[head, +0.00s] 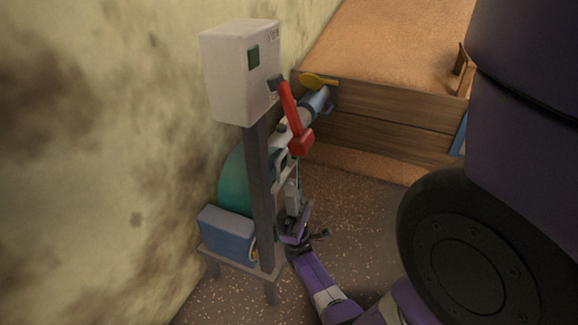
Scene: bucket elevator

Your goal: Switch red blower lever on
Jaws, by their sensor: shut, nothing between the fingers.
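The red blower lever (290,110) is on the right side of a pale grey switch box (238,75) on a dark post. It slants downward from its dark pivot near the box's lower right edge to a thick red end. My gripper (294,168) is small in view, just below the red end, pointing up from my purple arm. Its fingers are shut and empty. They look apart from the lever, though the depth between them is hard to judge. The post and the machine parts behind make the fingertips hard to make out.
A teal blower housing (233,178) and blue motor (227,234) stand behind the post on a low stand. A pipe with a yellow handle (319,80) runs to a wooden wall (385,133). A stained wall is at left. Speckled floor (352,215) lies open to the right.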

